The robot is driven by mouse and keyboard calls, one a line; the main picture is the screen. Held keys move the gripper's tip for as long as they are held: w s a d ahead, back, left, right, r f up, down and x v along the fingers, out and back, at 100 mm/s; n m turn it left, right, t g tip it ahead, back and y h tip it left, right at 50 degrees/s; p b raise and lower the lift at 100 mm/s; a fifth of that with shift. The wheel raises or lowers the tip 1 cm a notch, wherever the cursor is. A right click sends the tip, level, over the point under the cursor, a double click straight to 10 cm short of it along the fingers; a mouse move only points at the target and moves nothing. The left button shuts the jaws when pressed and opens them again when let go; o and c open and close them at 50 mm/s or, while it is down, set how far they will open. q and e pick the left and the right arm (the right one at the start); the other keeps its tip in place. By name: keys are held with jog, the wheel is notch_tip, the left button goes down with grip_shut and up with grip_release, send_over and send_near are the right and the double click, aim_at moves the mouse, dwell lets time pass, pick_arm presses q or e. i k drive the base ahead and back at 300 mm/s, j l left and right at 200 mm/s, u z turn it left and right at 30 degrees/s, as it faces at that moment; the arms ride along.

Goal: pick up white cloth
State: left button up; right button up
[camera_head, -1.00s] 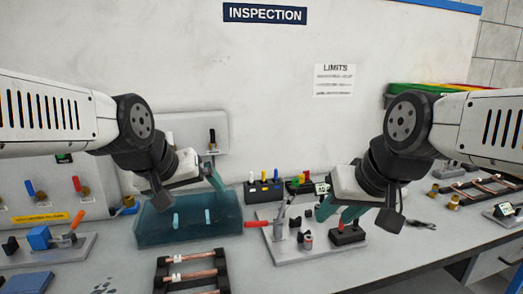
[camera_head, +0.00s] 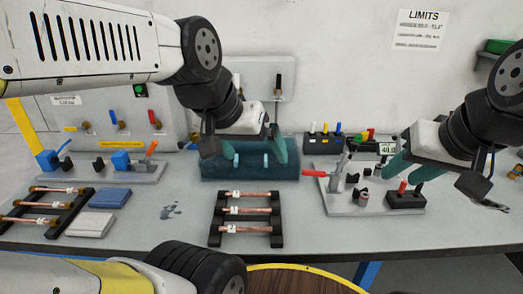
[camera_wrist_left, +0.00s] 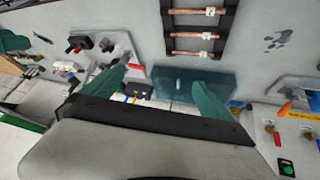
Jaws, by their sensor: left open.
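A whitish-grey folded cloth (camera_head: 90,224) lies flat on the left part of the bench in the head view. It is just in front of a blue folded cloth (camera_head: 110,198) and right of a rack of copper tubes. My left gripper (camera_head: 250,158) is open and empty, well to the right of the white cloth, by the teal translucent box. In the left wrist view its two teal fingers (camera_wrist_left: 158,88) are spread apart, and the white cloth cannot be made out there. My right gripper (camera_head: 412,172) has its fingers apart over the fixture plate on the right.
A teal box (camera_head: 220,174) stands at the back middle. Copper-tube racks stand at the left (camera_head: 47,226) and centre (camera_head: 246,230). A fixture plate (camera_head: 345,206) is at the right. Bare bench (camera_head: 165,232) lies between the white cloth and the centre rack. A round wooden top (camera_head: 300,282) is in front.

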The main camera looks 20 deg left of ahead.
aim_at(90, 224)
jog(key=u, duration=2.3)
